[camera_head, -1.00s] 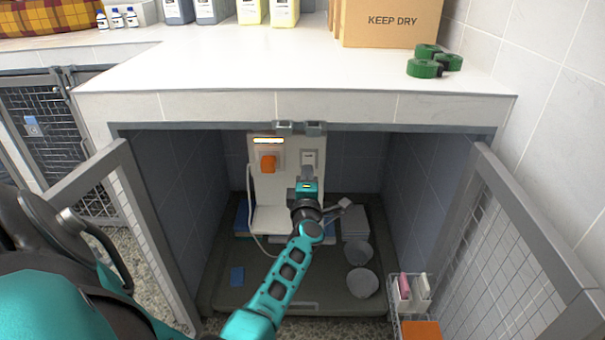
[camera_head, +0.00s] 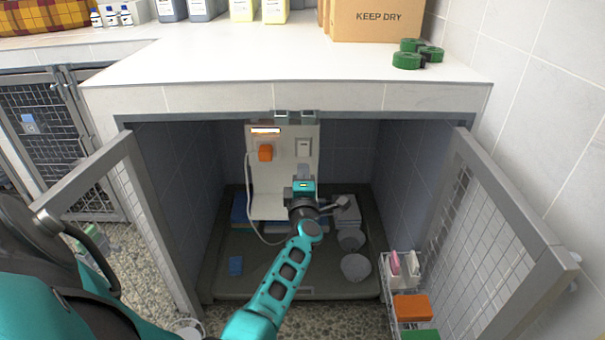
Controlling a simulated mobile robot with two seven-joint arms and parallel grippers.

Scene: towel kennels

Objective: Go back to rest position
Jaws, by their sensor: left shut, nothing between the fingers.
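My left arm (camera_head: 283,275) comes up from the bottom middle and reaches into the open kennel under the counter. Its left gripper (camera_head: 302,172) points away from me in front of the white wall panel (camera_head: 270,195); the fingertips look small and grey, and they are shut with nothing seen between them. I cannot tell how far they are from the panel. The panel carries an orange knob (camera_head: 265,152), a lit strip (camera_head: 265,130) and a white switch plate (camera_head: 304,147). My right gripper is not in view.
Mesh doors stand open at the left (camera_head: 160,230) and right (camera_head: 500,240). A wire basket (camera_head: 386,290) hangs by the right door. The counter (camera_head: 250,60) holds bottles and a box (camera_head: 376,20).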

